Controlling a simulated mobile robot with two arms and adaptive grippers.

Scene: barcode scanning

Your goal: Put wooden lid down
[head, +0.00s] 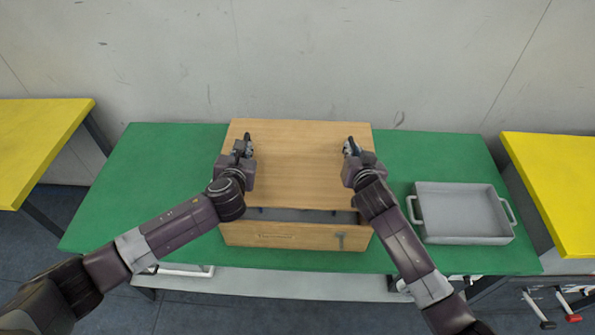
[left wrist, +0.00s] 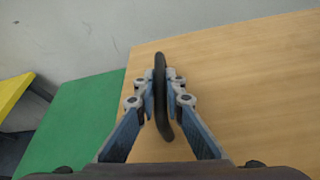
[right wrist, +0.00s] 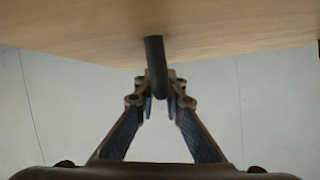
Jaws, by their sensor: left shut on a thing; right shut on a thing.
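The wooden lid (head: 297,165) is a light-brown board over the rear of a wooden box (head: 295,235). The box's front wall and a dark strip of its inside show below the lid. I cannot tell whether the lid touches the box. My left gripper (head: 247,143) is shut on a black handle on the lid's left side; this handle (left wrist: 160,90) shows between the fingers in the left wrist view. My right gripper (head: 350,145) is shut on the lid's right handle, a dark bar (right wrist: 155,62) in the right wrist view.
The box stands on a green table (head: 150,190). A grey tray (head: 462,235) with two handles sits on its right side. The table's left side is clear. Yellow tables stand at the left (head: 35,140) and right (head: 560,185). A grey wall (head: 300,60) is behind.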

